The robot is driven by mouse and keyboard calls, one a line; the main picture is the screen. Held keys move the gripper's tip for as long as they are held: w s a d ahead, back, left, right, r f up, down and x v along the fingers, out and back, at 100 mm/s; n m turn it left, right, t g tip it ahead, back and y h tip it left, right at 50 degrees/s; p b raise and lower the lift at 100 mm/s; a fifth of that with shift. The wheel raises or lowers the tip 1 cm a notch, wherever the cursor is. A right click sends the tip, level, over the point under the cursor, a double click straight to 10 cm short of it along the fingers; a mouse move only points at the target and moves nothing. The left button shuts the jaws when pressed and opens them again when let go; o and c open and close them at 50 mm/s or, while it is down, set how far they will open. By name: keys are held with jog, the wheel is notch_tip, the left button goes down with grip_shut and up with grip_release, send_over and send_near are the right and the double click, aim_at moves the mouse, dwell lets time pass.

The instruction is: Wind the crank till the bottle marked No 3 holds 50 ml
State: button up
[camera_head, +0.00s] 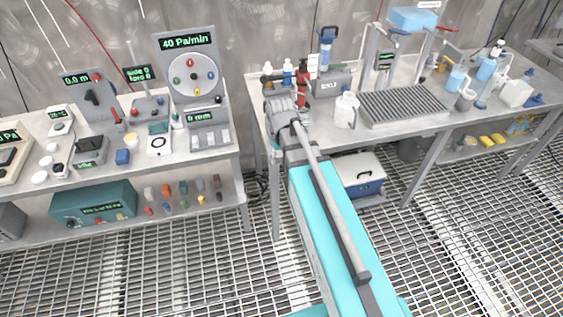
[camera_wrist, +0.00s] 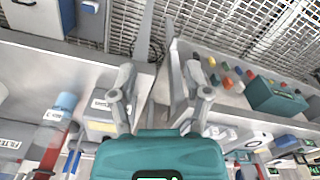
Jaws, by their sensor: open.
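My gripper (camera_wrist: 159,72) is open, with its two grey fingers apart and nothing between them in the wrist view. In the head view its end is over the front left of the right-hand bench, and its fingertips cannot be made out. Small bottles, including one with a blue band (camera_head: 288,72), stand just behind it. A tube-like bottle with a blue top (camera_wrist: 62,104) and a red upright part show at the wrist view's lower left. I cannot read a No 3 mark on any bottle or tell its level. I cannot pick out the crank with certainty.
The right-hand bench (camera_head: 408,124) bears a white jug (camera_head: 346,110), a ribbed grey tray (camera_head: 405,104) and more bottles. The left-hand bench (camera_head: 215,158) is crowded with gauges and a round dial panel (camera_head: 192,75). A gap separates the benches. A cool box (camera_head: 360,172) sits below.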

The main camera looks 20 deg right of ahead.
jog(key=shift+s+f, duration=0.2)
jog(key=shift+s, duration=0.05)
jog(key=s+m, duration=0.4)
jog(key=s, duration=0.3)
dwell(0.3)
jog(key=shift+d, duration=0.1)
dwell(0.3)
